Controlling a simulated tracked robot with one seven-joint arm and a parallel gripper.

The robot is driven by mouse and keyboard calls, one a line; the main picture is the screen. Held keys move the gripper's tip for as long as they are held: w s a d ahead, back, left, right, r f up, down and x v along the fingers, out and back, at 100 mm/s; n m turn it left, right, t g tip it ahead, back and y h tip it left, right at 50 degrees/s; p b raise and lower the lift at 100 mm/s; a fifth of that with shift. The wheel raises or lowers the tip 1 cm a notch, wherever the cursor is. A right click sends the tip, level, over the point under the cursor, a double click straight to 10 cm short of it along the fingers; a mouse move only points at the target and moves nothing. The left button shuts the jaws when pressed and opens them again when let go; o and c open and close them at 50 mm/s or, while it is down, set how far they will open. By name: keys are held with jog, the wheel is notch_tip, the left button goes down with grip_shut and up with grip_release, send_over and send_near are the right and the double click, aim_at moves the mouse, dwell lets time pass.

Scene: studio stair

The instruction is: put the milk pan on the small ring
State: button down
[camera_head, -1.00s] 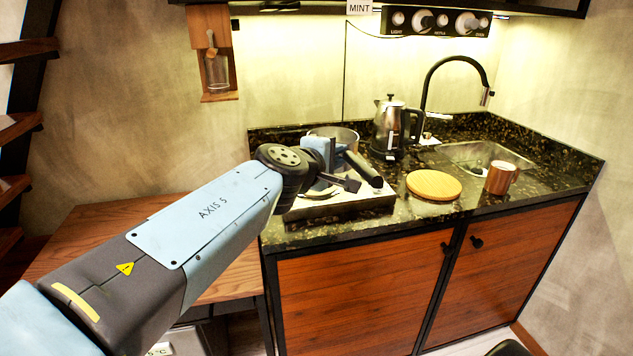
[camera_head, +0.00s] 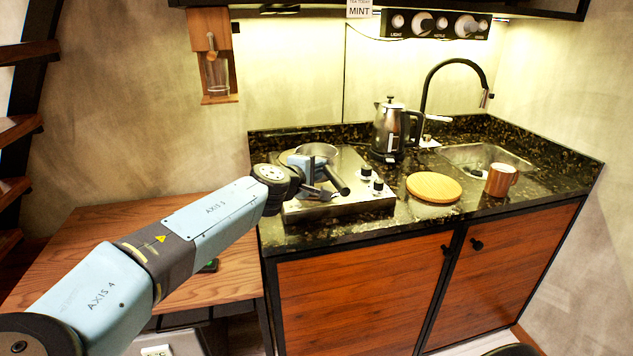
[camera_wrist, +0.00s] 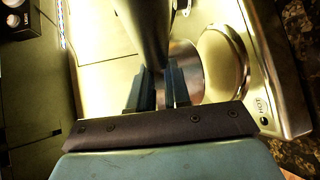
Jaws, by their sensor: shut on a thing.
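The milk pan (camera_head: 318,151) is a small silver pan with a dark handle (camera_head: 336,180), over the back part of the steel hob (camera_head: 330,209). My gripper (camera_head: 317,170) is shut on the pan at the base of its handle. In the wrist view, my gripper's fingers (camera_wrist: 158,88) stand either side of the handle (camera_wrist: 143,25), with part of the silver pan wall (camera_wrist: 183,62) behind them. A round ring (camera_wrist: 224,65) shows beside the pan there. I cannot tell whether the pan touches the hob or which ring is under it.
Two black knobs (camera_head: 371,179) are at the hob's right. A kettle (camera_head: 388,130) stands behind them. A wooden table (camera_head: 130,225) is at the left.

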aim_at(324, 177)
jog(key=shift+w+a+f, duration=0.1)
jog(key=shift+w+f, duration=0.1)
jog(key=shift+f, duration=0.8)
jog(key=shift+w+f, duration=0.2)
jog(key=shift+f, duration=0.75)
jog(key=shift+f, duration=0.1)
jog(key=c, duration=1)
grip_release()
jog(key=shift+c, duration=0.2)
jog(key=shift+s+a, duration=0.1)
jog(key=v, duration=1.2)
